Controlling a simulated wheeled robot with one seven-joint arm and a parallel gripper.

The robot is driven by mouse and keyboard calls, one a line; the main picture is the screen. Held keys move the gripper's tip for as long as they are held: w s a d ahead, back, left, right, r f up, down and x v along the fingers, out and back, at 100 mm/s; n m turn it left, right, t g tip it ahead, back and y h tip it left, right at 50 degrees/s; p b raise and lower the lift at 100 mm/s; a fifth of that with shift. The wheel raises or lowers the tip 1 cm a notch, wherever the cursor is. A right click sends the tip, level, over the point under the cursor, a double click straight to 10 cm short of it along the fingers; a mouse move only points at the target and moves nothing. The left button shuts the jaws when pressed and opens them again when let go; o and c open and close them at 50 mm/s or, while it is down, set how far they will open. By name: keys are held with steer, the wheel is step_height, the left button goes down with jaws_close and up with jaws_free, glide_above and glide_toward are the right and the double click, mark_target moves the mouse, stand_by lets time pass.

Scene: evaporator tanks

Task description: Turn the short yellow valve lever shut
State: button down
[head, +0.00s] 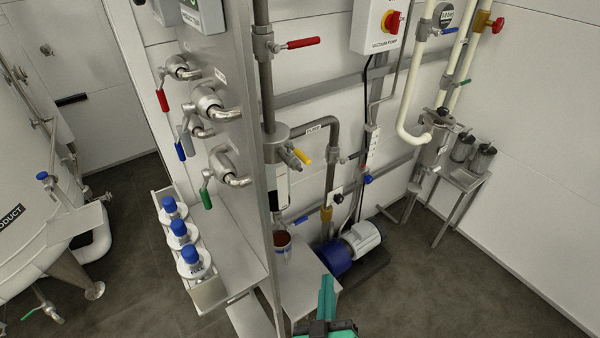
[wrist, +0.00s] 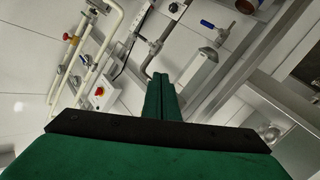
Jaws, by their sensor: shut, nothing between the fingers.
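The short yellow valve lever (head: 302,156) is on a small metal valve at the side of the steel vertical pipe assembly, right of the panel, in the head view. Its handle slants down to the right. I cannot make it out in the wrist view. My gripper (head: 327,283) is at the bottom of the head view, well below the lever and apart from it. In the wrist view its green fingers (wrist: 160,88) are pressed together with nothing between them.
A red lever (head: 303,43) sits above and a blue lever (head: 294,221) below. A beaker of brown liquid (head: 282,243) stands on a shelf under the pipe. The steel panel (head: 238,120) with several coloured levers stands left. A blue-and-white pump (head: 350,248) is on the floor.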

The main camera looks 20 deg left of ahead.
mark_target(297, 152)
steer(key=w+a+r+n+g+y, duration=0.1)
steer(key=w+a+r+n+y, duration=0.3)
steer(key=r+n, duration=0.5)
steer(key=w+a+r+n+g+y, duration=0.1)
steer(key=w+a+r+n+y, duration=0.5)
steer(key=r, duration=0.5)
steer(key=w+a+f+h, duration=0.1)
steer(key=w+a+h, duration=0.1)
steer(key=w, duration=0.7)
steer(key=shift+a+f+n, duration=0.3)
steer(key=shift+a+n, duration=0.1)
